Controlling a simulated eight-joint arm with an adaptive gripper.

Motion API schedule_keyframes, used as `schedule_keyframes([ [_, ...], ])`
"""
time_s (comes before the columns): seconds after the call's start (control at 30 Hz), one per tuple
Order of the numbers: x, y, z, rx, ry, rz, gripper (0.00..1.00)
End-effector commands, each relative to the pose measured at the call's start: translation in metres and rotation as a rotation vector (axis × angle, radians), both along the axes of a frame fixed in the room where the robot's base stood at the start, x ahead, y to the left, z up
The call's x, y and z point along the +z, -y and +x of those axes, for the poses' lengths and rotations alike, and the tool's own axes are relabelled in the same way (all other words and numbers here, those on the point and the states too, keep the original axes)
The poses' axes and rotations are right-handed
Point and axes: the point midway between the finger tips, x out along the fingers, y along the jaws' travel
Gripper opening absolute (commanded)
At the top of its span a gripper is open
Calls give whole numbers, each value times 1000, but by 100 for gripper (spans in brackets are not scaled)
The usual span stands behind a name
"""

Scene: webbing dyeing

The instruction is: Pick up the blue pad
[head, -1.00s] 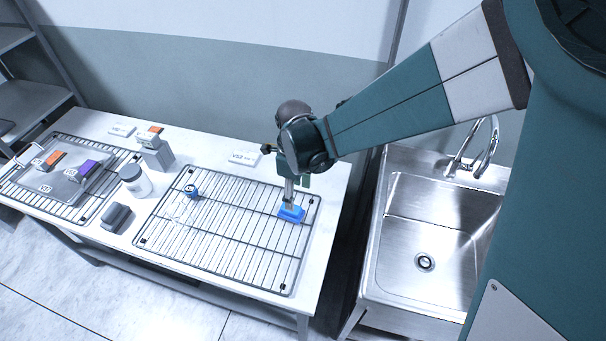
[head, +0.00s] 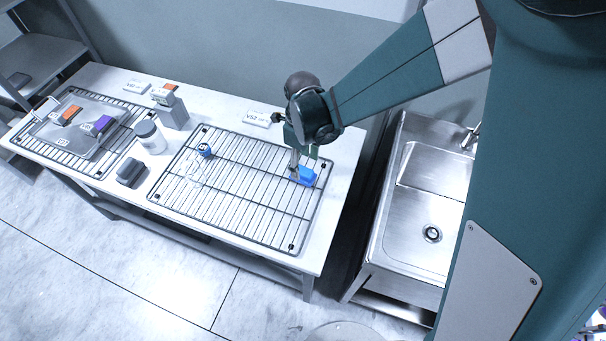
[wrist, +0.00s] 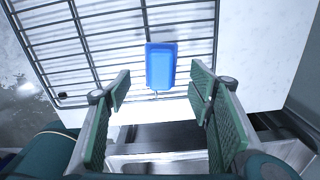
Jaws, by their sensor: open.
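The blue pad (head: 306,175) lies near the right side of the wire rack (head: 236,228) on the white table. In the wrist view the blue pad (wrist: 161,66) sits near the edge of the rack, beyond the fingertips and roughly centred between them. My gripper (head: 296,170) is at the pad in the head view, and part of it overlaps the pad there. In the wrist view my gripper (wrist: 160,88) shows two green-padded fingers spread wide with nothing between them. I cannot tell the exact height of the fingertips above the rack.
A blue-capped clear item (head: 204,151) lies on the same rack. A white jar (head: 150,137), a dark block (head: 131,172) and a grey stand (head: 172,112) are to the left. A tray (head: 84,139) holds orange and purple pads. A steel sink (head: 420,210) is at the right.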

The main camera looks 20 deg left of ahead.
Motion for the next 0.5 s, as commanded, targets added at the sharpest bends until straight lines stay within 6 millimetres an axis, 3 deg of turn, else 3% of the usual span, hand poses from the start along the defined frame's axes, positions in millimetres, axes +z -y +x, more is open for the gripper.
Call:
schedule_keyframes([
  [0.5,-7,0,0,0,0,0,52],
])
